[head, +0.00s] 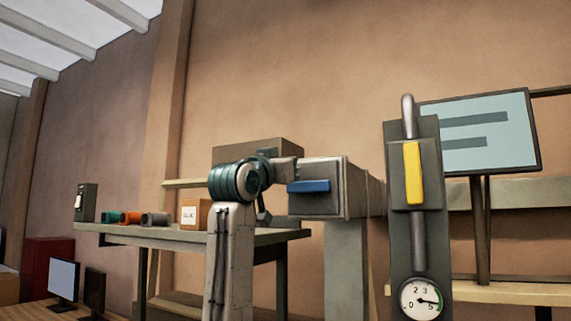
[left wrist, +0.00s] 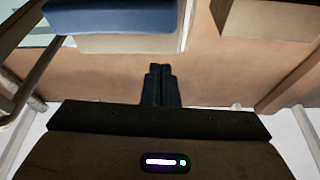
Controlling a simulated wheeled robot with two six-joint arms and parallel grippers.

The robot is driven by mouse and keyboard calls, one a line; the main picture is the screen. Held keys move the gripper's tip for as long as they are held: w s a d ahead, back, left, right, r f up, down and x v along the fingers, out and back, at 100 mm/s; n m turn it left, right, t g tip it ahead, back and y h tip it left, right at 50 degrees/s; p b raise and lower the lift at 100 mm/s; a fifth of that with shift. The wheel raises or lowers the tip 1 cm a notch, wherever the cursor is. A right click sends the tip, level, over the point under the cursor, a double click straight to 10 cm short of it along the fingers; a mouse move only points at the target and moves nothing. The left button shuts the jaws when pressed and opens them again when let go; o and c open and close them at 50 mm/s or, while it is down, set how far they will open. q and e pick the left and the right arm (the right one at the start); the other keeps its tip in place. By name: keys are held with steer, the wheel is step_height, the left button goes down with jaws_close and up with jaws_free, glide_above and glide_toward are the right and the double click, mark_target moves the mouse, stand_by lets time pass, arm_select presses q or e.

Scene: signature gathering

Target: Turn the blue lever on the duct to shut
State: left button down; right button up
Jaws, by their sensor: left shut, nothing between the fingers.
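The blue lever (head: 309,186) lies level across the front of the grey duct box (head: 318,206) in the head view. It also shows large at the top left of the left wrist view (left wrist: 110,16), on a pale face. My left arm stands in front of the bench, its wrist just left of the duct box. In the left wrist view my left gripper (left wrist: 161,72) is shut and empty, its fingertips apart from the blue lever, below and right of it in the picture. Its fingertips are not clear in the head view. My right gripper is not in view.
A grey post with a vertical yellow lever (head: 412,173) and a round gauge (head: 420,298) stands close on the right. A bench (head: 180,237) at left holds coloured rolls and a cardboard box (head: 194,214). A screen (head: 484,134) stands behind the post.

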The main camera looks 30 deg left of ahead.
arm_select(q)
steer(key=b+v, duration=0.5)
steer(key=v, duration=0.4)
steer(key=shift+s+d+b, duration=0.15)
steer(key=shift+s+b, duration=0.25)
steer(key=shift+s, duration=0.05)
steer(key=shift+w, duration=0.1)
